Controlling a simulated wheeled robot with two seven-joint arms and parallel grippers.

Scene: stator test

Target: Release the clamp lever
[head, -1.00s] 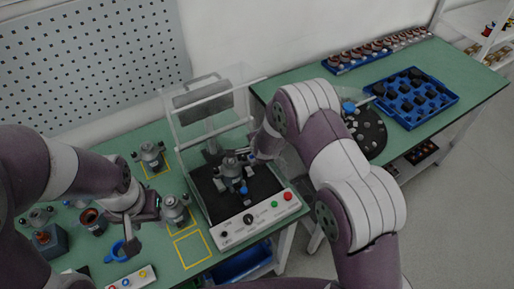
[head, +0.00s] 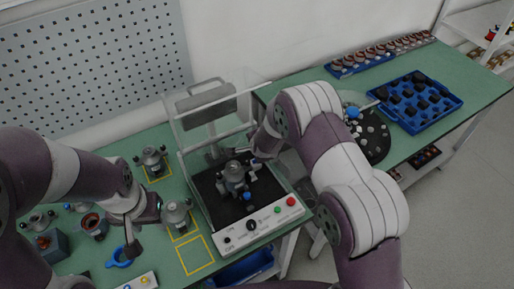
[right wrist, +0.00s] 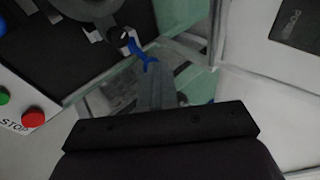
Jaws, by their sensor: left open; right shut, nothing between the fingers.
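A grey stator (head: 236,176) stands on the black bed of the test rig (head: 205,190), with a blue-tipped part (head: 248,195) at its front. In the right wrist view a blue lever (right wrist: 139,46) reaches out from a dark pivot at the bed's edge. My right gripper (right wrist: 158,85) is shut and empty, its fingertips close to the lever's end; I cannot tell whether they touch. In the head view it is mostly hidden by my right arm. My left gripper (head: 142,228) is open and empty above the left table, beside another stator (head: 176,213).
The rig has a raised clear cover (head: 186,130) and a front panel (head: 262,224) with a red stop button (head: 291,201). Another stator (head: 151,158) stands behind on the left. A yellow square (head: 195,255) on the table is empty. A blue tray (head: 412,100) holds dark parts at right.

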